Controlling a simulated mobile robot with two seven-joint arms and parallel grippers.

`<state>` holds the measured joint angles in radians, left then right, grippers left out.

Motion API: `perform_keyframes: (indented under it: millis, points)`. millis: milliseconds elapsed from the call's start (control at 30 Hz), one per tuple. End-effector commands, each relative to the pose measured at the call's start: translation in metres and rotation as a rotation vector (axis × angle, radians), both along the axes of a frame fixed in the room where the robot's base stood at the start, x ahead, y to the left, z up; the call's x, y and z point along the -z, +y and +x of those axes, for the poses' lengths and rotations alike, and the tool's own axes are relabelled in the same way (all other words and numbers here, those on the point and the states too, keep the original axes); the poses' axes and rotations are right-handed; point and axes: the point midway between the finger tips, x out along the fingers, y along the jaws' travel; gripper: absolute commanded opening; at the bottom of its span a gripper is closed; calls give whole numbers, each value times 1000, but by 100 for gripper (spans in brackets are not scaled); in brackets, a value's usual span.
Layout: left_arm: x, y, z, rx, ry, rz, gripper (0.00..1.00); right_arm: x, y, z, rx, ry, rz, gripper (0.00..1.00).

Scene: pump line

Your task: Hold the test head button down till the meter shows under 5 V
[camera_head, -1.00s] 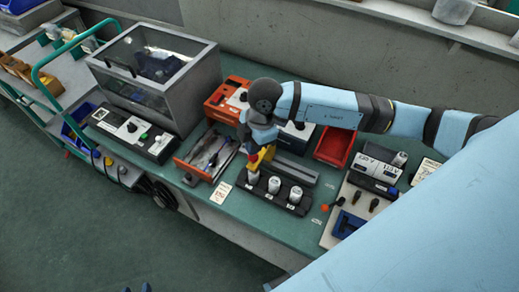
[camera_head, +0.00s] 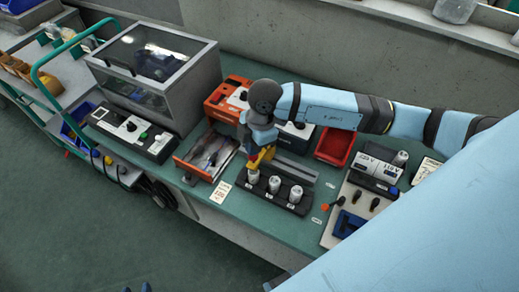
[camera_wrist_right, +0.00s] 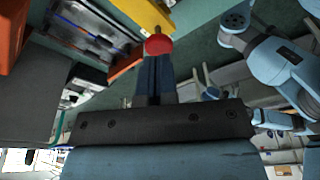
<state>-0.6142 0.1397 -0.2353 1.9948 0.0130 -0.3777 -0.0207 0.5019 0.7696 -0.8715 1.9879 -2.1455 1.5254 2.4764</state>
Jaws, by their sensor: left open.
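My right gripper (camera_head: 254,145) comes in from the right over the bench. In the right wrist view its dark fingers (camera_wrist_right: 156,75) are shut together, with their tips at the red button (camera_wrist_right: 158,45) of the yellow test head (camera_wrist_right: 148,14). In the head view the yellow test head (camera_head: 262,156) stands over the leftmost white can (camera_head: 253,177) in a black rack. Whether the button is fully down is hidden. The meter (camera_head: 380,166) stands right of the red tray; its figures are too small to read surely. Fingertips of my left gripper (camera_head: 137,288) show apart at the bottom edge, empty.
Two more white cans (camera_head: 274,184) stand in the rack (camera_head: 302,207). An open tool drawer (camera_head: 197,172), a red tray (camera_head: 334,147) and a pale board (camera_head: 330,236) with dark knobs lie around it. A clear-sided cabinet (camera_head: 195,90) stands at the left.

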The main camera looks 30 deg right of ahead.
Motion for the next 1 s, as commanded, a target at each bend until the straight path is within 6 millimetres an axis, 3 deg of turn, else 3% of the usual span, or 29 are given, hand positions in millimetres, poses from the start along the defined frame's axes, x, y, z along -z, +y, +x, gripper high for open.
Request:
perform_keyframes:
  millis: [1000]
  points:
    - [13,0,0,-1,2,1,43,22,0,0,0,0,0,0]
